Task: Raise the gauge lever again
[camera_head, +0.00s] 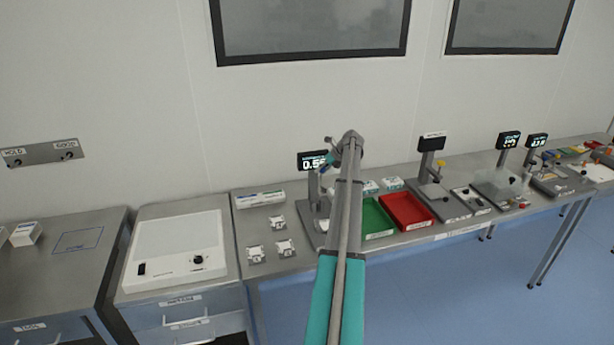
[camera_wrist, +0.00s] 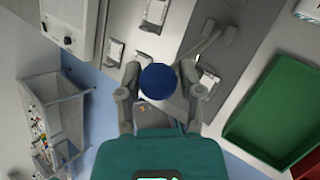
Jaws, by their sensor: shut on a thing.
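The gauge with a lit display (camera_head: 313,160) stands on the steel bench, largely hidden behind my arm in the head view. Its display seems to begin with 0.5; the last digit is unclear. In the wrist view a round blue knob (camera_wrist: 158,79), which looks like the end of the gauge lever, sits between the two fingers of my gripper (camera_wrist: 160,85). The fingers are shut on it from both sides. The grey gauge base (camera_wrist: 235,45) lies beyond it.
A green tray (camera_head: 373,222) and a red tray (camera_head: 408,211) stand right of the gauge. Several small white packets (camera_head: 286,247) lie to its left, near a white box (camera_head: 260,198). Other instruments (camera_head: 432,170) fill the bench farther right.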

